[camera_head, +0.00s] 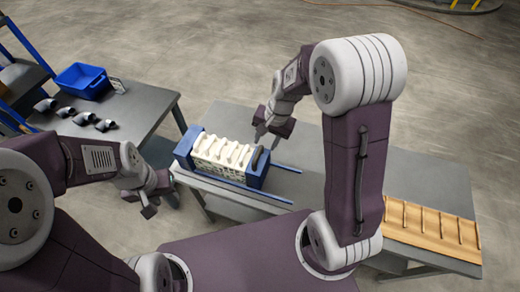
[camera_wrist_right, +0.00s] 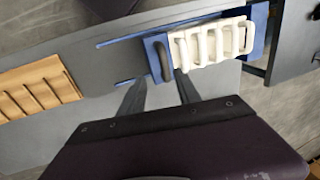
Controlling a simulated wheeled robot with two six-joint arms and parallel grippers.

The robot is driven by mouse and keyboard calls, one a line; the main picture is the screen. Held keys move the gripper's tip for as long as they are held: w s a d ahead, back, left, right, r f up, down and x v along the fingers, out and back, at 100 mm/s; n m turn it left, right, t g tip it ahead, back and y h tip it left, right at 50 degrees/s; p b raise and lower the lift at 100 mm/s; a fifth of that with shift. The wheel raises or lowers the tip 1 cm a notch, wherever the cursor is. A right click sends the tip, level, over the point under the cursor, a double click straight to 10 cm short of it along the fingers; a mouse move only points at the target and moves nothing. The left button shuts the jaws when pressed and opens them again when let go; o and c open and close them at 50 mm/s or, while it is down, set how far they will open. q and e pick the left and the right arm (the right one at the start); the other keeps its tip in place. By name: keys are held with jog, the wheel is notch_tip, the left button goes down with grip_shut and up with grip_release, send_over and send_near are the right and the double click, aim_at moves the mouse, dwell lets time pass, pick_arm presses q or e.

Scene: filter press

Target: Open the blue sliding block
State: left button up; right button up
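The blue sliding block (camera_head: 251,178) with a dark curved handle (camera_head: 259,160) stands at the right end of a row of white filter plates (camera_head: 222,153). It touches or nearly touches the plates. In the right wrist view the blue block (camera_wrist_right: 151,42) and its dark handle (camera_wrist_right: 164,60) lie just beyond my fingertips. My right gripper (camera_head: 265,138) is open and empty above the far side of the block; its two fingers show apart in the wrist view (camera_wrist_right: 160,92). My left gripper (camera_head: 160,206) appears open and empty, left of the press and apart from it.
Blue rails (camera_head: 285,167) run right from the press along the grey table (camera_head: 305,150), with free room there. A wooden slotted tray (camera_head: 432,226) lies at the table's right end. A side table (camera_head: 145,105) at left holds a blue bin (camera_head: 82,80) and several dark-and-white parts.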

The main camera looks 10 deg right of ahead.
aim_at(258, 153)
jog(key=x, duration=0.5)
jog(key=w+x, duration=0.1)
jog(key=x, duration=0.2)
jog(key=shift+w+a+f, duration=0.15)
jog(key=shift+a+f, duration=0.05)
jog(key=shift+f, duration=0.45)
jog(key=shift+a, duration=0.1)
jog(key=shift+c, duration=1)
jog(key=c, duration=0.5)
grip_shut()
pick_arm(q)
jog(key=shift+w+a+f, duration=0.2)
jog(key=shift+w+f, duration=0.1)
jog(key=shift+w, duration=0.4)
pick_arm(e)
jog(key=shift+w, duration=0.1)
